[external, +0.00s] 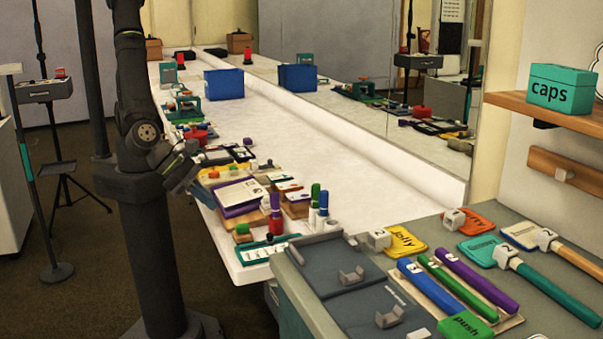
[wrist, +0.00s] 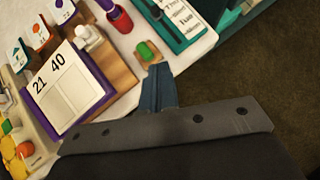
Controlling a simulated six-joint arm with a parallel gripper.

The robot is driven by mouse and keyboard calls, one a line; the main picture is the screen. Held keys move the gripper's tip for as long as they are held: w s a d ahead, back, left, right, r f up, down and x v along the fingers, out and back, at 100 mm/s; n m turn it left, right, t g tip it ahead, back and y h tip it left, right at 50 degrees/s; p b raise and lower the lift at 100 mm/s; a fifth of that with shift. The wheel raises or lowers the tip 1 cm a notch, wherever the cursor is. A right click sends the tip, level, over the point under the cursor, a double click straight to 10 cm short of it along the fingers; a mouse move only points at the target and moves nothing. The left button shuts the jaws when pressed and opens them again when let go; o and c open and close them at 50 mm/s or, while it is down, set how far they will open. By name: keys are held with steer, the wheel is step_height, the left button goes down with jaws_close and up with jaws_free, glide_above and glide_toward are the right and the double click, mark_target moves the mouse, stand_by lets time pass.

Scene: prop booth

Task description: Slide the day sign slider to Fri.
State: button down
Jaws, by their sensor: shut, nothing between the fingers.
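My gripper (wrist: 158,72) is shut and empty, its fingertips together close to a wooden block with a green top (wrist: 147,52). In the external view my gripper (external: 183,176) hangs off the table's left edge, left of the small props. A teal frame with white lettered strips (wrist: 178,16) lies at the top of the wrist view, cut off by the frame edge; it also shows at the table's near end in the external view (external: 256,256). It may be the day sign, but its words are too small to read surely, and I cannot make out the slider's position.
A purple-edged board reading 21 40 (wrist: 65,92) lies left of my fingers. Red-and-purple (external: 276,214) and green-topped (external: 315,206) markers stand near the teal frame. A grey counter (external: 420,225) with colored handles is at right. The white table's middle (external: 290,140) is mostly clear.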

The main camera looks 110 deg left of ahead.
glide_toward(267, 240)
steer(key=f, duration=0.2)
steer(key=s+f, duration=0.1)
steer(key=shift+a+f, duration=0.15)
steer(key=shift+f, duration=0.25)
steer(key=w, duration=0.2)
steer(key=w+a, duration=0.1)
steer(key=shift+w+f, duration=0.15)
steer(key=shift+f, duration=0.15)
steer(key=shift+w+a, duration=0.2)
steer(key=shift+w, duration=0.35)
steer(key=shift+w+a, duration=0.75)
steer(key=shift+w, duration=0.05)
steer(key=shift+s, duration=0.1)
